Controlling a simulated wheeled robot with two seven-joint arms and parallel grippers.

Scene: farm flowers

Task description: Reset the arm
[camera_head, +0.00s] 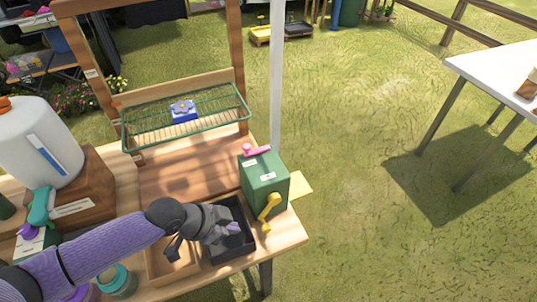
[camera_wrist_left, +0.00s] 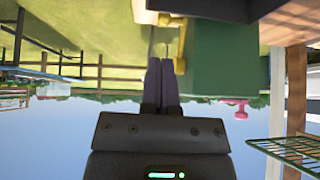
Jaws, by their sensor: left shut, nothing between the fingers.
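My left gripper (camera_head: 234,228) reaches in from the lower left on a purple-sleeved arm. It is over a dark open tray (camera_head: 246,246) at the front of the wooden bench (camera_head: 185,170). Its two purple fingers (camera_wrist_left: 162,82) are shut together with nothing between them in the left wrist view. The green box (camera_head: 265,180) with a pink knob and a yellow crank (camera_head: 268,208) stands just beyond the gripper to the right. The green box (camera_wrist_left: 222,62) appears upside down in the wrist view. My right gripper is not in view.
A green wire rack (camera_head: 150,130) holds a small blue flower-marked box (camera_head: 183,111). A white tank (camera_head: 38,143) stands on a wooden block at the left. A wooden tray (camera_head: 170,268) is beside the dark tray. A grey post (camera_head: 277,70) rises behind.

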